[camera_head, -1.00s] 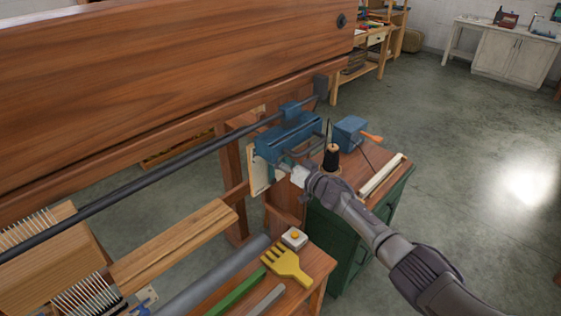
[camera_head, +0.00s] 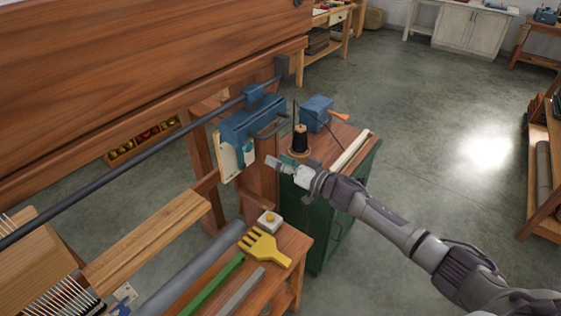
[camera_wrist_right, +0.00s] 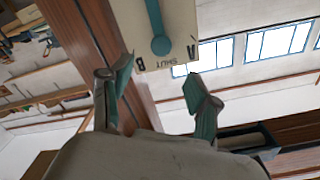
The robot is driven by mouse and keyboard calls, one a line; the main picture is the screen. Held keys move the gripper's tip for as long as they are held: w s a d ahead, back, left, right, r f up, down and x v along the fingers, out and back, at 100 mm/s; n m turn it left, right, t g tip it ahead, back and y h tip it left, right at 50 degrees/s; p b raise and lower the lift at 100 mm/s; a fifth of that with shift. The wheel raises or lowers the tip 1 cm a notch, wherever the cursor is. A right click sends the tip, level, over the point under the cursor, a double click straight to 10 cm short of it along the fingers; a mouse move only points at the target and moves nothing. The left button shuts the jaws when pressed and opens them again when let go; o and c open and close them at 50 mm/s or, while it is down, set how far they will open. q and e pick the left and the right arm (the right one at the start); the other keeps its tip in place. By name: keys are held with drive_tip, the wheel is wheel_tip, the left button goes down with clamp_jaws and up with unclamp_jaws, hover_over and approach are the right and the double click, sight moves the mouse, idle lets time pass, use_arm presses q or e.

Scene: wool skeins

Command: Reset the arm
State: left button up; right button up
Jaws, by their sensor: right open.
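My right gripper (camera_head: 275,165) is beside the blue fixture on the loom, in front of a cream panel (camera_head: 227,163). In the right wrist view my gripper (camera_wrist_right: 157,82) has its two teal-tipped fingers apart with nothing between them. The panel (camera_wrist_right: 150,20) shows beyond the fingertips, with the letters A and B, the word SHUT and a teal lever (camera_wrist_right: 160,44). The lever also shows in the head view (camera_head: 249,155), apart from the gripper. My right arm reaches in from the lower right. My left gripper is not in view.
A green cabinet (camera_head: 329,220) stands close behind my arm, with a dark thread cone (camera_head: 299,142) and a blue device (camera_head: 316,113) on top. A yellow comb (camera_head: 264,247) lies on the wooden bench below. Open floor (camera_head: 430,130) lies to the right.

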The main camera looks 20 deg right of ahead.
drive_tip(key=shift+s+d, duration=0.1)
drive_tip(key=shift+s, duration=0.05)
idle(0.3)
drive_tip(key=s+d+f+m+g+h+b, duration=0.1)
drive_tip(key=s+d+f+h, duration=0.15)
drive_tip(key=f, duration=0.75)
drive_tip(key=s+d+f+h+b, duration=0.1)
drive_tip(key=s+f+h, duration=0.15)
drive_tip(key=f, duration=0.75)
drive_tip(key=s+d+f+g+h+b, duration=0.1)
drive_tip(key=s+f+g+h, duration=0.1)
drive_tip(key=s+f, duration=0.7)
drive_tip(key=s+d+f+g+h+b, duration=0.15)
drive_tip(key=s+f, duration=0.45)
drive_tip(key=f, duration=0.6)
drive_tip(key=s+a+f+n+g, duration=0.1)
drive_tip(key=s+f+g, duration=0.2)
drive_tip(key=s, duration=1)
drive_tip(key=s+a+f+n+g+h+b, duration=0.1)
drive_tip(key=s+a+f+g, duration=0.1)
drive_tip(key=s+f, duration=0.7)
drive_tip(key=s+a+f+g, duration=0.1)
drive_tip(key=s+f+g, duration=0.3)
drive_tip(key=s, duration=1.3)
wheel_tip(320, 180, down, 2)
drive_tip(key=shift+a+f+n+b, duration=0.2)
drive_tip(key=shift+a+n+b, duration=0.1)
drive_tip(key=shift+n, duration=0.1)
drive_tip(key=shift+g, duration=0.25)
